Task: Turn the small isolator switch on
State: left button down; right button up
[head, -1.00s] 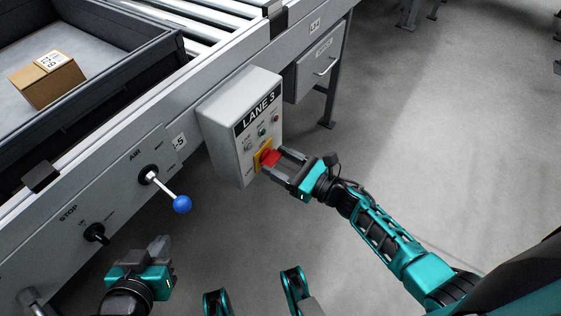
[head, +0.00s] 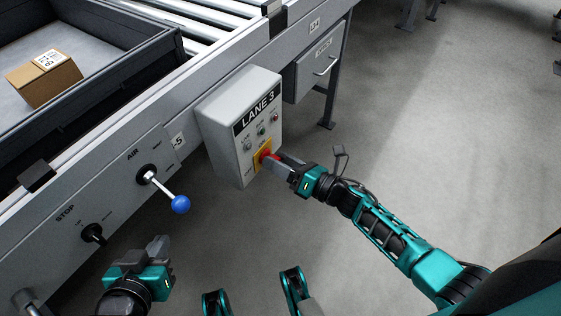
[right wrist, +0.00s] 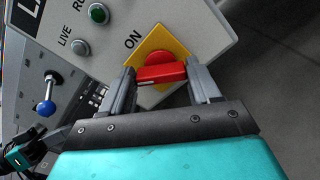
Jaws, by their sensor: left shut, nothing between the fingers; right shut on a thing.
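The small isolator switch is a red rotary handle (right wrist: 162,73) on a yellow plate (right wrist: 150,46), low on the grey LANE 3 box (head: 222,130). In the right wrist view, "ON" is printed beside the plate. My right gripper (right wrist: 163,76) is shut on the red handle, one finger at each end of its bar. In the head view the right gripper (head: 274,164) covers part of the handle. My left gripper (head: 157,250) is shut and empty, low at the left, apart from the box and the conveyor panel.
A lever with a blue knob (head: 180,204) marked AIR and a black STOP knob (head: 94,233) sit on the conveyor side panel. Indicator lamps sit above the switch. A dark tray (head: 120,72) holds a cardboard box (head: 45,80). Open floor lies at right.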

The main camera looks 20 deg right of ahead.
pick_arm(q)
jog(key=shift+a+p, duration=0.1)
jog(key=shift+p, duration=0.3)
pick_arm(e)
jog(key=shift+d+f+m, duration=0.1)
jog(key=shift+m, duration=2.5)
jog(key=shift+f+m, duration=0.1)
jog(key=shift+m, duration=2.5)
pick_arm(q)
jog(key=shift+s, duration=0.1)
pick_arm(e)
jog(key=o, duration=1.1)
jog(key=shift+c, duration=0.2)
pick_arm(q)
jog(key=shift+s+a+r+p, duration=0.15)
jog(key=shift+a+r+p, duration=0.25)
jog(key=shift+p, duration=0.65)
pick_arm(e)
jog(key=v, duration=1.2)
jog(key=shift+s+d, duration=0.3)
pick_arm(q)
jog(key=shift+d+r, duration=0.1)
